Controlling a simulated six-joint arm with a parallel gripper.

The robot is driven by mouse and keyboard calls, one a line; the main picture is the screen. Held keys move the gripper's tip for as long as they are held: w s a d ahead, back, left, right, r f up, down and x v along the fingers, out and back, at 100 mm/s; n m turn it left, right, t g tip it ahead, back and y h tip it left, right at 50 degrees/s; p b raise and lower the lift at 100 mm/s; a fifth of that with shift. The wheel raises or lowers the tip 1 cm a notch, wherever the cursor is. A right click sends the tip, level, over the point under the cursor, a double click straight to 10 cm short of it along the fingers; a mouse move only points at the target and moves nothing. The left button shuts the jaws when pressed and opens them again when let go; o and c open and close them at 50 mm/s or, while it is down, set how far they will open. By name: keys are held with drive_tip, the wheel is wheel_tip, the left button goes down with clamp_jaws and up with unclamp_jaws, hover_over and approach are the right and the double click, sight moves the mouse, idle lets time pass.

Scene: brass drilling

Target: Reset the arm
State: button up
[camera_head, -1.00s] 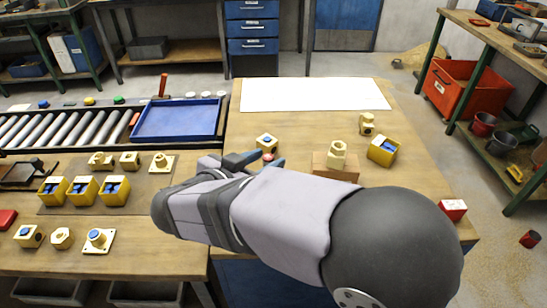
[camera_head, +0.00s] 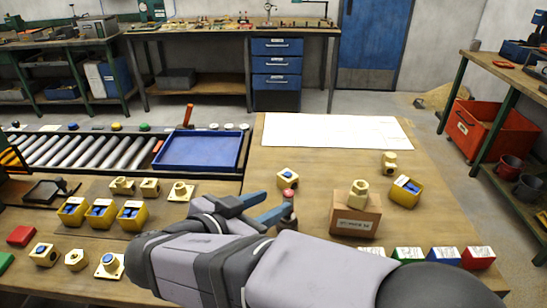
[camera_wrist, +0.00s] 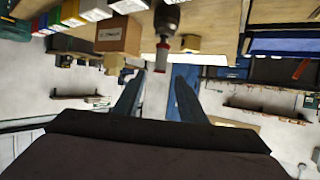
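My gripper (camera_head: 277,202) is above the wooden bench, left of the cardboard box. Its two blue fingers are spread apart with nothing held between them, and they also show apart in the wrist view (camera_wrist: 158,88). A dark upright post with a red top (camera_head: 287,196) stands close by the fingertips. It also shows beyond the fingers in the wrist view (camera_wrist: 162,55); I cannot tell whether they touch. My forearm runs to the lower right and hides part of the bench front.
A cardboard box (camera_head: 355,223) with a brass part on top stands to the right. A yellow bin (camera_head: 405,192) and small coloured boxes (camera_head: 408,254) lie further right. A blue tray (camera_head: 199,168) and several yellow bins (camera_head: 133,224) are left. The white sheet (camera_head: 337,131) is bare.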

drive_tip(key=s+d+m+g+p, duration=0.1)
drive_tip(key=s+d+g+p, duration=0.2)
drive_tip(key=d+g+p, duration=0.5)
drive_tip(key=s+d+f+n+g+y+b, duration=0.1)
drive_tip(key=s+d+f+n+g+y, duration=0.15)
drive_tip(key=s+d+f, duration=0.65)
wheel_tip(320, 180, down, 15)
drive_tip(key=d+n+y+b, duration=0.1)
drive_tip(key=n+y+b, duration=0.4)
drive_tip(key=b, duration=0.3)
wheel_tip(320, 180, up, 14)
drive_tip(key=p, duration=1.4)
drive_tip(key=shift+s+r+g, duration=0.15)
drive_tip(key=shift+s+g, duration=0.2)
drive_tip(key=shift+s, duration=0.05)
